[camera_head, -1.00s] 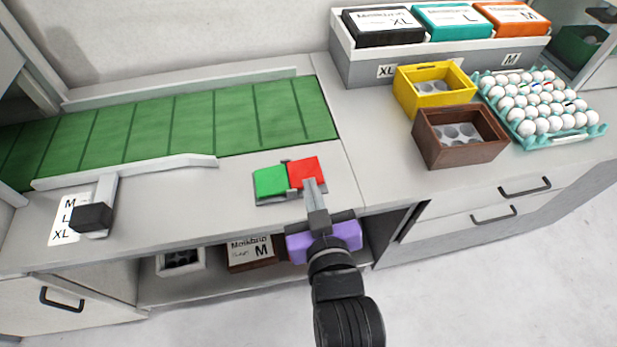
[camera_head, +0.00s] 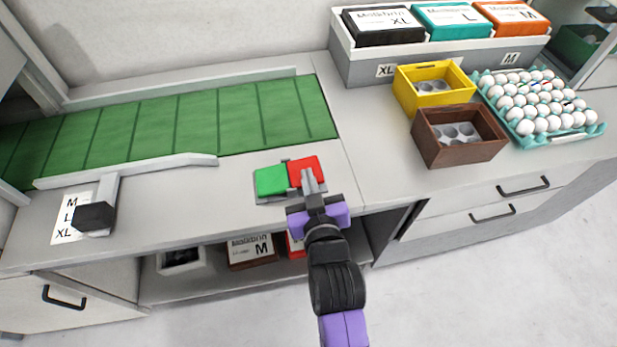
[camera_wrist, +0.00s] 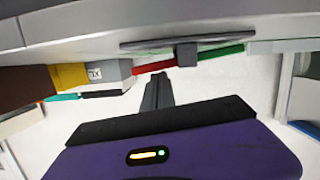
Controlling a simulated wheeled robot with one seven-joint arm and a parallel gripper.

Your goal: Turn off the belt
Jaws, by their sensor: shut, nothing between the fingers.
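The green belt (camera_head: 150,125) runs along the left part of the counter, with dark cross lines. A switch box with a green button (camera_head: 270,180) and a red button (camera_head: 306,170) side by side sits on the counter in front of the belt's right end. My gripper (camera_head: 310,177) is shut and empty, its fingertips over the front part of the red button; I cannot tell whether they touch. In the wrist view my shut fingers (camera_wrist: 158,80) point towards a red edge (camera_wrist: 152,68) and a green edge (camera_wrist: 222,52), seen from low down.
Yellow (camera_head: 405,97) and brown (camera_head: 425,150) boxes and an egg tray (camera_head: 590,130) stand right. Cartons (camera_head: 250,251) lie on the shelf below. The counter around the switch box is clear.

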